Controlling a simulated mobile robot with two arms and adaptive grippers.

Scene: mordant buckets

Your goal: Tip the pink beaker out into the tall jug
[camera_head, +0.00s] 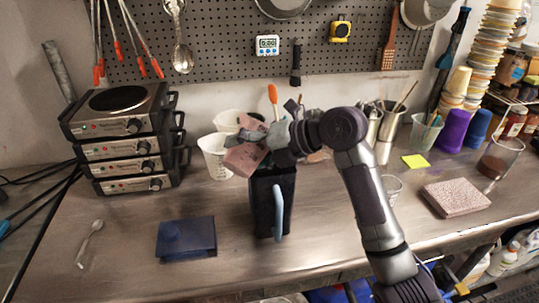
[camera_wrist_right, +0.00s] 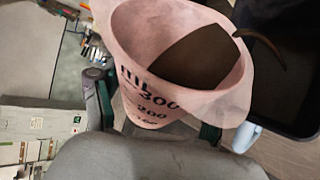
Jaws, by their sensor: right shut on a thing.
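The pink beaker (camera_head: 240,158) is tilted to the left, with its lower part at the right gripper, over the tall jug's top. My right gripper (camera_head: 268,142) is shut on it. In the right wrist view the pink beaker (camera_wrist_right: 190,60) has printed volume marks and dark brown contents; a thin brown strand curves from its lip towards the jug. The gripper's green pads (camera_wrist_right: 158,118) sit on either side of the beaker. The tall jug (camera_head: 265,205) is black with a light blue handle and stands upright; it also shows in the right wrist view (camera_wrist_right: 300,125). Its inside is mostly hidden.
White tubs (camera_head: 214,160) stand just behind and left of the jug. A speckled pink block (camera_head: 455,197) lies on the right. Stacked hot plates (camera_head: 125,140) stand at the left.

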